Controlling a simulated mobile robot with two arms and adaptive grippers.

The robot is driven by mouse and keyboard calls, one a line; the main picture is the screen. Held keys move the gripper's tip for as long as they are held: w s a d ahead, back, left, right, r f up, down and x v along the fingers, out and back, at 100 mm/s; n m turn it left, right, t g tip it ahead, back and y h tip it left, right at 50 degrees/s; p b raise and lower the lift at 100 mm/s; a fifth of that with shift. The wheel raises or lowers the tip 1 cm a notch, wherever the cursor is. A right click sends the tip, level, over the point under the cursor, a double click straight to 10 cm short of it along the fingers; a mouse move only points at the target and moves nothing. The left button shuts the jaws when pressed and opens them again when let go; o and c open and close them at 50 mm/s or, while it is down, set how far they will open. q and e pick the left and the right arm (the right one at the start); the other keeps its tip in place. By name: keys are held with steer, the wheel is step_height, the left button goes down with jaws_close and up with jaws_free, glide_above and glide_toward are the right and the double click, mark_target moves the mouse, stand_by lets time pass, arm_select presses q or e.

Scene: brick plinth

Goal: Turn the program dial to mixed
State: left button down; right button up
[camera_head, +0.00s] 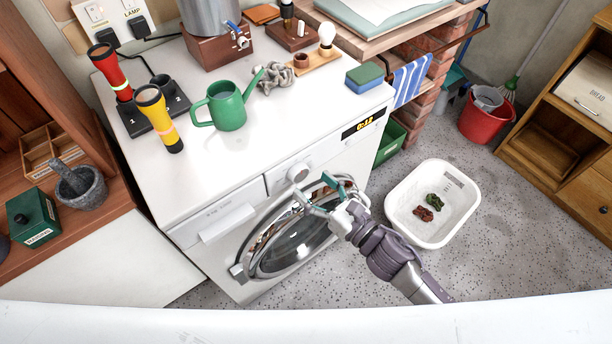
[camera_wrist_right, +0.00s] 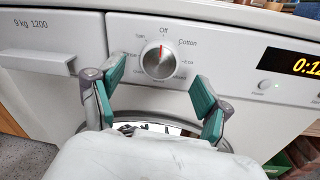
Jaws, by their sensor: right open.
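The program dial (camera_head: 298,172) is a round silver-white knob on the front panel of the white washing machine (camera_head: 213,178). In the right wrist view the dial (camera_wrist_right: 158,63) has its red mark up, at Off. Cotton and Eco labels read to its right; the left labels are small, and a Mixed label cannot be made out. My right gripper (camera_head: 316,193) is open and empty in front of the panel, just below the dial. In the wrist view its green finger pads (camera_wrist_right: 159,80) stand either side of the dial, apart from it. My left gripper is not in view.
The display (camera_wrist_right: 292,63) is lit at the dial's right. The round door (camera_head: 297,238) is below my right gripper. A green watering can (camera_head: 228,108), torches (camera_head: 158,119) and a sponge (camera_head: 365,77) stand on the machine top. A white basin (camera_head: 462,222) is on the floor at right.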

mark_target(302, 176)
steer(key=shift+x, duration=1.15)
steer(key=shift+w+a, duration=0.25)
steer(key=shift+w, duration=0.05)
steer(key=shift+c, duration=0.2)
steer(key=c, duration=1.1)
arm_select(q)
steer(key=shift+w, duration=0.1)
arm_select(e)
steer(key=shift+c, duration=0.2)
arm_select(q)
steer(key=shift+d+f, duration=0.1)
